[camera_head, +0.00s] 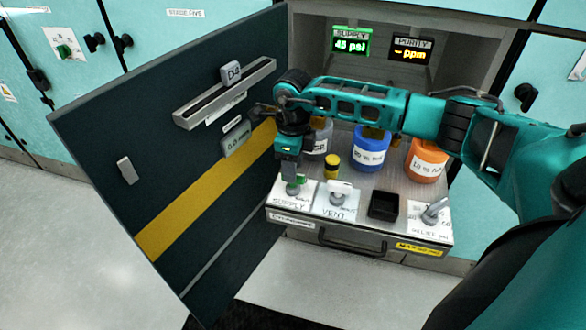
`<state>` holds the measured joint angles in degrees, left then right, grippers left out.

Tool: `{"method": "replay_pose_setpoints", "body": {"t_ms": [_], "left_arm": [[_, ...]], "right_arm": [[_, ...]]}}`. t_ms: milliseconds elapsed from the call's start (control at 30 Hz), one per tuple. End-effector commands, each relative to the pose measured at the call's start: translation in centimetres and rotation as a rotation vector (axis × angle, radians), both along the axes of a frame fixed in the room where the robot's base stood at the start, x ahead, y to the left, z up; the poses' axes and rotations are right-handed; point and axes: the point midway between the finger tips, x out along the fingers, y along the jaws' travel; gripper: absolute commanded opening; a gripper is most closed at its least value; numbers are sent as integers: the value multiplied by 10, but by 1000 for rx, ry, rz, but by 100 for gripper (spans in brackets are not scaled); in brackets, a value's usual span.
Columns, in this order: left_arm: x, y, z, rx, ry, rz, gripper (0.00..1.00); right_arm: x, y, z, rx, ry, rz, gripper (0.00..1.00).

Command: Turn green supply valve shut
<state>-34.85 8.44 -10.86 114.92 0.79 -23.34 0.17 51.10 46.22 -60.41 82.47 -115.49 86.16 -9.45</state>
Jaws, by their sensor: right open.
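The green supply valve (300,181) sits on a white plate labelled SUPPLY, at the front left corner of the cabinet's deck. It is small and partly hidden by my right gripper. My right gripper (292,183) points down at the valve, its arm reaching in from the right. It is open, with its fingertips at or just above the valve; I cannot tell whether they touch it. The green supply display (351,41) above reads 45 psi. My left gripper is not in view.
The dark cabinet door (115,155) stands open at left. A vent valve (336,199), a black tray (383,206) and a relief valve (434,212) line the deck's front. Behind are a yellow-capped piece (331,165), a blue jar (369,155) and an orange jar (426,162).

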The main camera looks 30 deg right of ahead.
Motion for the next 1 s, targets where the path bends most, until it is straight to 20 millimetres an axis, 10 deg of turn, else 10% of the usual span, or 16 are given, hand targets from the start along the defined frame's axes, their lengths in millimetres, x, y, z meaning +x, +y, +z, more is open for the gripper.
{"method": "replay_pose_setpoints", "body": {"t_ms": [500, 1000], "left_arm": [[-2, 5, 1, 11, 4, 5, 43], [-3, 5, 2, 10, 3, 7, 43]], "right_arm": [[0, 0, 101, 0, -3, -2, 43], [0, -1, 109, 0, 0, -2, 43]]}}
